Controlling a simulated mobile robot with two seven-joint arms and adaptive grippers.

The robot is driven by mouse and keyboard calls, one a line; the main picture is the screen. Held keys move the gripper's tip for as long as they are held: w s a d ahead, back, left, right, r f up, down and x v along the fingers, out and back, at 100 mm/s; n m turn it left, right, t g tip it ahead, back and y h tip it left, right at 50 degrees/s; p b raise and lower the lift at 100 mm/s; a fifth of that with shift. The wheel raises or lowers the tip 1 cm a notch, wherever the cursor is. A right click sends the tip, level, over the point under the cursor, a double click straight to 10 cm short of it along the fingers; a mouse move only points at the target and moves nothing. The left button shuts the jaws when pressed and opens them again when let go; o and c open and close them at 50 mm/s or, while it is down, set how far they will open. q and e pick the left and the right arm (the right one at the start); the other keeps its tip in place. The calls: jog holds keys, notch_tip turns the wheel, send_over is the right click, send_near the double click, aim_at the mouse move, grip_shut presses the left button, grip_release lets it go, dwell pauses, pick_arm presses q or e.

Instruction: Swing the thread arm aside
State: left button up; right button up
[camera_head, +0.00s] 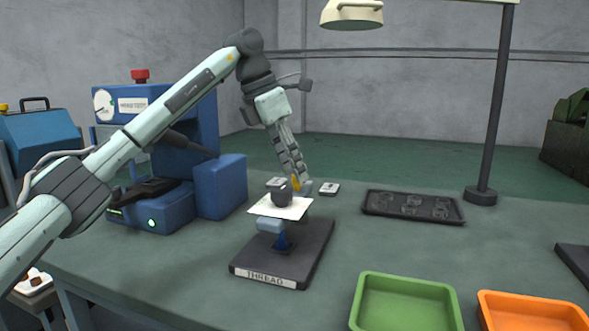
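The thread station has a dark base (255,262) with a "THREAD" label on its front edge. A dark rounded piece (281,194) sits over the plate. A small yellow part (296,183) shows beside it. My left gripper (301,180) points down with its fingertips close to the yellow part and the dark piece. Whether it touches or grips either is unclear. Which part is the thread arm is hard to make out. My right gripper is out of view.
A blue machine (220,187) with a red button stands behind my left arm. A dark tray (413,205) lies right of the station, near a lamp post (491,120). Green (405,281) and orange (532,300) bins stand in front. Two small pale pads lie behind the station.

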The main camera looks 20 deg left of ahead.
pick_arm(q)
jog(key=shift+w+d+f, duration=0.2)
jog(key=shift+w+f, duration=0.05)
jog(key=shift+f, duration=0.3)
grip_shut()
